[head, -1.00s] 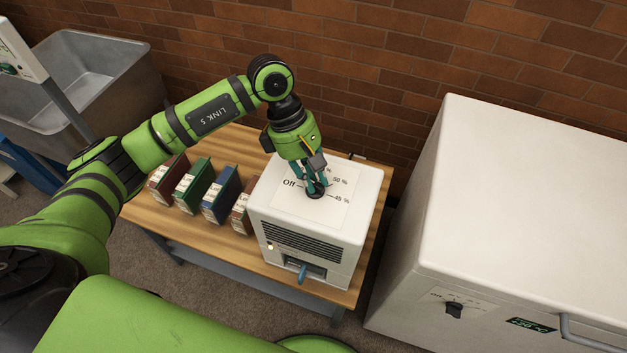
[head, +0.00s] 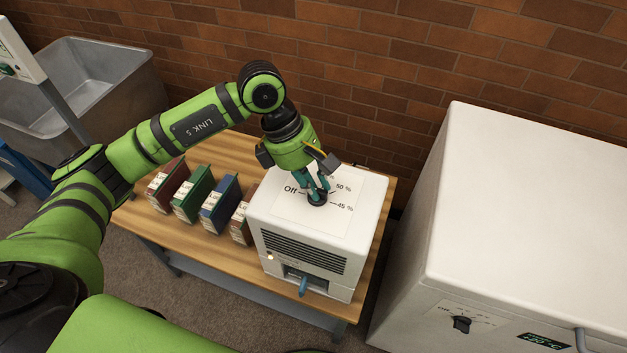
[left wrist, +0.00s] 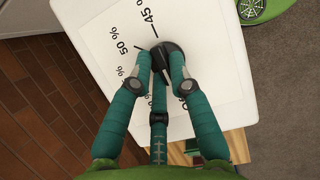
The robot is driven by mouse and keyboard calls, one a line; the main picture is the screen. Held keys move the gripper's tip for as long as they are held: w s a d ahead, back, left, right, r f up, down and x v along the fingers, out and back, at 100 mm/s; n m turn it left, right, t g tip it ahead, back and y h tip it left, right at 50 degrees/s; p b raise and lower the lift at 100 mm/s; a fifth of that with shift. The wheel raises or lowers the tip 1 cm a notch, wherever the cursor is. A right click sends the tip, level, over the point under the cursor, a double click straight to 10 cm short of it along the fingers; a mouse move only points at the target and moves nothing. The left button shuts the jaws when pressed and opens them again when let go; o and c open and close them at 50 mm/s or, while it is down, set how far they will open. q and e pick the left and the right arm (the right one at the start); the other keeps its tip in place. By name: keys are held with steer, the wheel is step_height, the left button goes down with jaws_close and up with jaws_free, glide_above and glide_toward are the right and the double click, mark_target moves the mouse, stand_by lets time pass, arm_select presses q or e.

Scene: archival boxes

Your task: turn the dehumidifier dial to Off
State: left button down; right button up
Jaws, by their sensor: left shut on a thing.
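The dehumidifier (head: 300,252) is a white box on the wooden table, with a dark front grille and a printed dial plate on top. The plate reads Off, 50 % and 45 %. The black dial (head: 317,200) is partly covered by my left gripper (head: 315,190), which comes down from above. In the left wrist view the teal fingers of this gripper (left wrist: 163,60) are shut around the dial (left wrist: 172,47), close to the 45 % and 50 % marks. The Off word is hidden there, and I cannot tell exactly where the dial points. My right gripper is not in view.
Several books (head: 194,194) stand on the wooden table (head: 200,240), left of the dehumidifier. A large white cabinet (head: 530,210) stands close on the right. A grey metal bin (head: 80,80) is at the back left.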

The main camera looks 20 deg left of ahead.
arm_select(q)
steer(key=c, duration=1.1)
jaws_free()
steer(key=shift+s+d+f, duration=0.2)
steer(key=shift+s, duration=0.1)
steer(key=shift+c, duration=0.2)
steer(key=shift+w, duration=0.1)
steer(key=shift+w+a, duration=0.1)
steer(key=v, duration=1.2)
steer(key=shift+w, duration=0.1)
